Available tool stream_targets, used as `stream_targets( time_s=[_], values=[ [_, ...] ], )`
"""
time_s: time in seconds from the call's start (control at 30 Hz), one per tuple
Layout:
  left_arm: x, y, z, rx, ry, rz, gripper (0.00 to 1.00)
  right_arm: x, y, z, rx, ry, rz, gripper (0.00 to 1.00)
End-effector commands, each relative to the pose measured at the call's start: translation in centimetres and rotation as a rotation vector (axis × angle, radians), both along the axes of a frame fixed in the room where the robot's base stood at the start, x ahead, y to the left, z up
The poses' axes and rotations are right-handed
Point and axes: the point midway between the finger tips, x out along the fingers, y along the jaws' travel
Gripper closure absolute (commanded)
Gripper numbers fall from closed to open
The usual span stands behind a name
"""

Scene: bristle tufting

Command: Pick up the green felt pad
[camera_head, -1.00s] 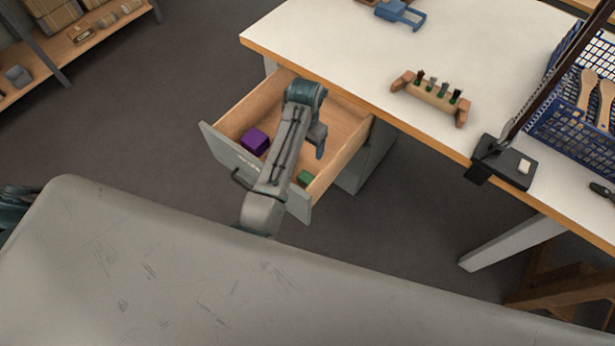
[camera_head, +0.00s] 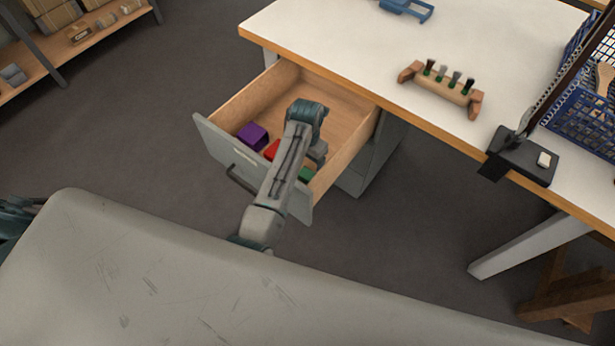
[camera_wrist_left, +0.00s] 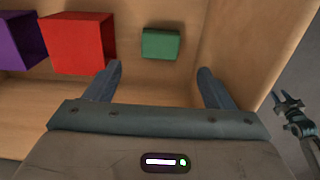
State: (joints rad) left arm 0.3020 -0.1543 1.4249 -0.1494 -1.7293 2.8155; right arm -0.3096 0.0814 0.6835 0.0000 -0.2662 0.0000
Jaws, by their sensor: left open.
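The green felt pad (camera_head: 306,174) lies in the open drawer near its front right corner, partly hidden by my left arm in the head view. In the left wrist view the green pad (camera_wrist_left: 161,44) is a small block on the drawer floor, ahead of and between my fingers. My left gripper (camera_wrist_left: 158,80) is open and empty, its two fingers apart inside the drawer; in the head view the left gripper (camera_head: 318,152) is just behind the pad.
A red block (camera_wrist_left: 77,43) and a purple block (camera_head: 252,135) sit in the drawer (camera_head: 223,152) left of the pad. The drawer's right wall (camera_head: 345,150) is close to the pad. A white table (camera_head: 375,60) holds a wooden rack (camera_head: 441,91) and a blue basket (camera_head: 580,125).

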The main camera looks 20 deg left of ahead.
Motion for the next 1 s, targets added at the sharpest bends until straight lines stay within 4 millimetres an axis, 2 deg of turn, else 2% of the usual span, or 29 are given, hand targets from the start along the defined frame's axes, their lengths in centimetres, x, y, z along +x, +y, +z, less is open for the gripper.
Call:
stream_targets(
  time_s=[0.1, 0.33, 0.6, 0.9, 1.0],
  values=[
    [0.0, 0.0, -1.7, 0.000, 0.002, 0.000, 0.24, 0.0, 0.0, 0.0, 0.000, 0.000, 0.000, 0.64],
    [0.0, 0.0, -3.5, -0.001, 0.001, 0.000, 0.24, 0.0, 0.0, 0.0, 0.000, 0.000, 0.000, 0.64],
    [0.0, 0.0, -7.4, 0.000, 0.002, 0.001, 0.24, 0.1, 0.0, -0.1, 0.000, -0.001, 0.000, 0.64],
    [0.0, 0.0, -7.9, 0.000, -0.001, 0.001, 0.24, 0.2, 0.1, -0.1, 0.001, -0.002, 0.000, 0.64],
    [0.0, 0.0, -7.9, 0.000, -0.001, 0.001, 0.41, 0.2, 0.1, -0.1, 0.001, -0.002, 0.000, 0.64]
  ],
)
